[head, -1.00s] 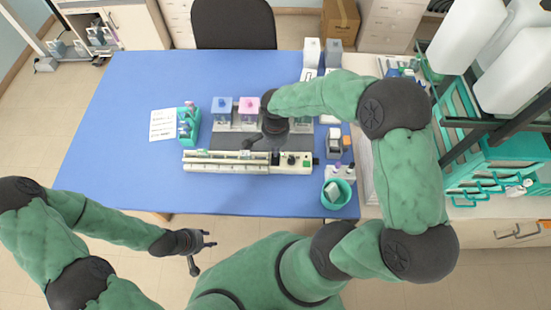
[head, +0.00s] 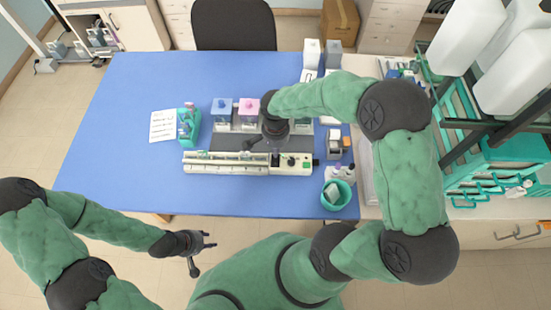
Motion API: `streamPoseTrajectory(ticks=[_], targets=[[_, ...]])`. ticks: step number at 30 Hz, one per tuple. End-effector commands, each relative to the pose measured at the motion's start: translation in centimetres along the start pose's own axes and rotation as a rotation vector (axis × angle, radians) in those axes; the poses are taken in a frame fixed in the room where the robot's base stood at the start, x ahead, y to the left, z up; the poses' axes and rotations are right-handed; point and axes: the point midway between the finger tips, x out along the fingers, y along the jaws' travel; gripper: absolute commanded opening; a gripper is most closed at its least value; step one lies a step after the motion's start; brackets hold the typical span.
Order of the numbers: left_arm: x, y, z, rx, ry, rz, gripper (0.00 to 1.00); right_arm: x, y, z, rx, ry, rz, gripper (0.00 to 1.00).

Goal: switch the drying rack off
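The drying rack (head: 225,167) is the long cream unit near the front edge of the blue table. It has a slotted left part and a control panel with dark knobs and a green spot (head: 292,161) at its right end. My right gripper (head: 276,155) points down over the left part of that panel. Its fingertips look close to the panel, but I cannot tell whether they touch, or how far apart they are. The switch's state is too small to read. My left gripper (head: 211,240) is empty, with its fingers apart, in front of the table.
Behind the rack stand staining jars, blue (head: 222,106) and pink (head: 249,107). A teal holder (head: 188,126) and a paper sheet (head: 163,125) lie left. A dispenser (head: 335,143) and a teal cup (head: 337,207) stand right. The table's left side is clear.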

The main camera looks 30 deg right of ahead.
Motion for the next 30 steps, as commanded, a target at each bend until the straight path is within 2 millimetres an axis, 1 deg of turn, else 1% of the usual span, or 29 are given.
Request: streamPoseTrajectory(ticks=[8, 30], targets=[[0.1, 0.0, 0.0, 0.0, 0.0, 0.0, 0.4, 0.1, 0.0, 0.0, 0.0, 0.0, 0.0, 0.0], [0.8, -0.3, 0.0, 0.0, 0.0, 0.0, 0.4, 1.0, 0.0, 0.0, 0.0, 0.0, 0.0, 0.0]])
